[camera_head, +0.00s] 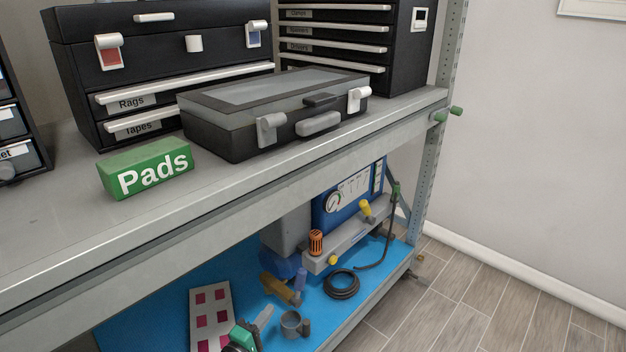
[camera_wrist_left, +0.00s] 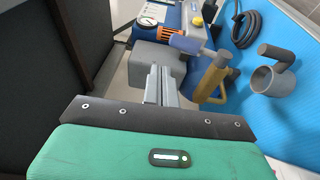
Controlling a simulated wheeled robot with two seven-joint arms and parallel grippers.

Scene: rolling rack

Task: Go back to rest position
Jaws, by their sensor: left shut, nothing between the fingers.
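My left gripper (camera_head: 264,316) shows at the bottom of the head view, in front of the lower blue shelf, with its green body at the picture's edge. In the left wrist view its grey fingers (camera_wrist_left: 158,84) are together and hold nothing. They point toward the compressor-like unit, whose blue body (camera_wrist_left: 172,14) and round gauge show beyond. The yellow-handled tool (camera_wrist_left: 212,78) and grey mug-shaped part (camera_wrist_left: 272,82) lie to the right of the fingers, apart from them. My right gripper is in neither view.
The upper shelf (camera_head: 45,222) holds a green "Pads" box (camera_head: 147,170), a black case (camera_head: 225,140) and black drawer units (camera_head: 80,65). On the lower shelf lie a coiled black hose (camera_head: 341,284) and a white card with pink squares (camera_head: 211,312). Open floor (camera_head: 500,305) is at the right.

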